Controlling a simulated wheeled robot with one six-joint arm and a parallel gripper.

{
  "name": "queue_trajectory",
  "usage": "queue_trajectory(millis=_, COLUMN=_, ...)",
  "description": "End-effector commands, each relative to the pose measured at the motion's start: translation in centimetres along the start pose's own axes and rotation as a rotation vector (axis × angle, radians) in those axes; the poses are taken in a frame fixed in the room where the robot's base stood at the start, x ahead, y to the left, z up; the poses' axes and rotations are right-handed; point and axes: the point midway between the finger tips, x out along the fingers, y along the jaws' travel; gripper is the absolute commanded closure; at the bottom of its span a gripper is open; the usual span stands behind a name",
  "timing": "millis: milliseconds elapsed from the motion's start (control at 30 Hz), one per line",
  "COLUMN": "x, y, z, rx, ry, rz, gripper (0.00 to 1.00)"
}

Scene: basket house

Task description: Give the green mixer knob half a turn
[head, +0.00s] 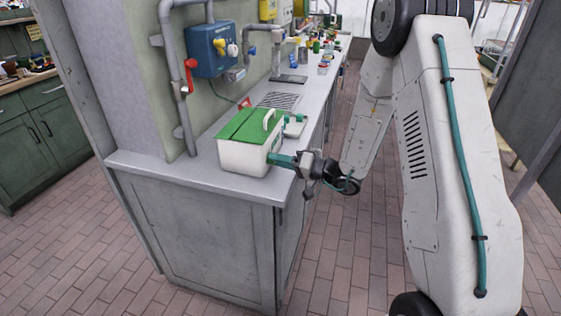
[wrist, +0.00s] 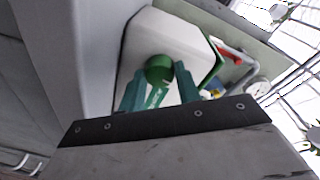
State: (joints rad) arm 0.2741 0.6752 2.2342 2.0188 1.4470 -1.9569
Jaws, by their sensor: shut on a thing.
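The green mixer knob (wrist: 160,68) is a round knob on the white side of a box, seen in the wrist view. The box (head: 240,158) is white with a green lid and a white handle, and stands near the front end of the counter. My gripper (head: 276,159) reaches it from the right in the head view, where its fingers hide the knob. In the wrist view my gripper (wrist: 158,84) has one green finger on each side of the knob and is shut on it. The exact finger contact is partly hidden.
The grey counter (head: 190,168) runs back with a grille (head: 279,100) and several small items farther along. A blue wall box (head: 212,50) and pipes with a red valve handle (head: 190,64) are on the wall behind. The brick floor (head: 70,255) in front is clear.

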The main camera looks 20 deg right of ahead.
Motion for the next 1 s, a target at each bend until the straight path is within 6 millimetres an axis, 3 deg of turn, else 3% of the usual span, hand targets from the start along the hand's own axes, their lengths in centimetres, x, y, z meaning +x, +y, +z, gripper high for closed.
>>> queue_trajectory(millis=1000, x=-0.11, y=-0.04, z=-0.36, rx=0.953, ry=-0.073, rz=0.077, gripper=0.9)
